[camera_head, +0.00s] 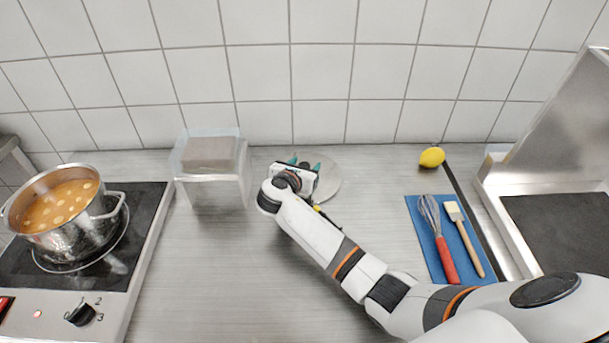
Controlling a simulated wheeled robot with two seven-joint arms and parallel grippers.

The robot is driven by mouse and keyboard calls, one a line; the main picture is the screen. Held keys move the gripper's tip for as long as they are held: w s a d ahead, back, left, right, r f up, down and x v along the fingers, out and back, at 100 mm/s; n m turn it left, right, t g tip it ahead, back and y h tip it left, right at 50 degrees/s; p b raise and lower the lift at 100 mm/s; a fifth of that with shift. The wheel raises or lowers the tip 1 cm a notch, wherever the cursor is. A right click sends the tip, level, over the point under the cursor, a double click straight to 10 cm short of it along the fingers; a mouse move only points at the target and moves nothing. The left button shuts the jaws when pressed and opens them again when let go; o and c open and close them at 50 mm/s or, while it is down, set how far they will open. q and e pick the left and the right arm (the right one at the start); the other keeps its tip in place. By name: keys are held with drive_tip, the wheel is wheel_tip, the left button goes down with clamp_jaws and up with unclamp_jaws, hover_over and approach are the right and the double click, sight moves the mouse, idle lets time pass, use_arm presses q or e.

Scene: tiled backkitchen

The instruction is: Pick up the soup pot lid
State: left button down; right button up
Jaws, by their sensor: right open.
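The soup pot lid appears as a pale round disc (328,180) lying flat on the counter near the back wall. My right gripper (303,162) is over the left part of the disc, with its fingers toward the wall. It is open. The gripper and wrist hide much of the disc, and no knob can be made out. I cannot tell whether the fingers touch it. The steel soup pot (75,236) stands uncovered on the left hob, full of orange soup with pale round slices. My left gripper is out of view.
A clear box (214,190) with a brown block stands close left of my right gripper. On the right are a lemon (432,157) and a blue mat (430,255) with a red-handled whisk and a brush. An open-lidded appliance (555,215) stands far right. The front middle counter is clear.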

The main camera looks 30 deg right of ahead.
sight(304, 165)
drive_tip(key=shift+w+d+f, duration=0.15)
drive_tip(key=shift+w, duration=0.05)
drive_tip(key=c, duration=1.1)
drive_tip(key=shift+c, duration=0.3)
wheel_tip(304, 165, up, 10)
drive_tip(key=shift+s+r+p, duration=0.1)
drive_tip(key=shift+p, duration=0.25)
drive_tip(key=s+a+n+t+y, duration=0.3)
drive_tip(key=s+n, duration=0.1)
drive_tip(key=s, duration=0.2)
drive_tip(key=shift+s+a+r+y, duration=0.25)
drive_tip(key=shift+s+y, duration=0.15)
drive_tip(key=s+a+n+y, duration=0.2)
drive_tip(key=s+a, duration=0.1)
drive_tip(key=s, duration=0.1)
drive_tip(key=s+a+n+t+y, duration=0.1)
drive_tip(key=s+a+n+y, duration=0.1)
drive_tip(key=s, duration=0.1)
drive_tip(key=s+a+r+n+y, duration=0.1)
drive_tip(key=s+a+y, duration=0.1)
drive_tip(key=s+a, duration=0.1)
drive_tip(key=shift+s+a+n+t+y, duration=0.3)
drive_tip(key=shift+s+n, duration=0.1)
drive_tip(key=shift+s, duration=0.4)
